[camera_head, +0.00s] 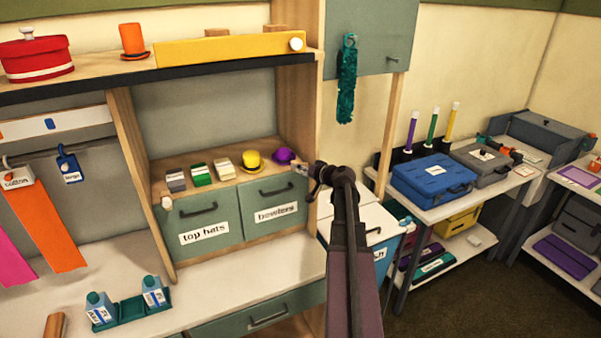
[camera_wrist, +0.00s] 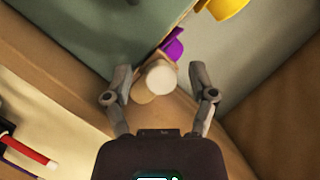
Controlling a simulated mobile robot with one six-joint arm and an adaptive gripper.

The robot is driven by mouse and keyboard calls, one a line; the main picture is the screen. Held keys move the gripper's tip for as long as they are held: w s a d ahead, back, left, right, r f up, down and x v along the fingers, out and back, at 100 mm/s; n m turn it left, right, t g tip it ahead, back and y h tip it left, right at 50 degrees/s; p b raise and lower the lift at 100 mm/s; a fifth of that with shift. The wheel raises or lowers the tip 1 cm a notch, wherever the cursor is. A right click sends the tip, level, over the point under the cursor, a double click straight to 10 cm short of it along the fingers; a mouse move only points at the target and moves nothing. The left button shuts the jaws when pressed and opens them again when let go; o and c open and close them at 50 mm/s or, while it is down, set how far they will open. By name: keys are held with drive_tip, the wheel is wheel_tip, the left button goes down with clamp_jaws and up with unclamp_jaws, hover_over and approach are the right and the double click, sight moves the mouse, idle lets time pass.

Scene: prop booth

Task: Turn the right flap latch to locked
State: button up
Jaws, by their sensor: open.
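The right flap is the grey-green panel labelled "bowlers" (camera_head: 272,228), beside the "top hats" flap (camera_head: 203,236). Both look closed. In the wrist view, the right latch shows as a pale round knob (camera_wrist: 160,77) with a tan wooden part beside it, at the edge of the green panel (camera_wrist: 105,30). My gripper (camera_wrist: 160,88) is open, with one finger on each side of the knob. I cannot tell whether the fingers touch it. In the head view my gripper (camera_head: 305,180) is at the flap's upper right corner and mostly hides the latch. The left latch (camera_head: 166,202) has a similar pale knob.
A purple hat (camera_head: 283,155) and a yellow hat (camera_head: 252,160) stand on the shelf just above the flaps, close to my gripper. A wooden upright (camera_head: 296,95) rises beside it. A bottle tray (camera_head: 130,311) sits on the counter below left.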

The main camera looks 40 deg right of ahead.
drive_tip(key=shift+d, duration=0.1)
clamp_jaws()
drive_tip(key=shift+w, duration=0.1)
idle(0.4)
drive_tip(key=shift+m+t+b, duration=0.3)
drive_tip(key=shift+m+b, duration=0.05)
drive_tip(key=shift+m, duration=0.05)
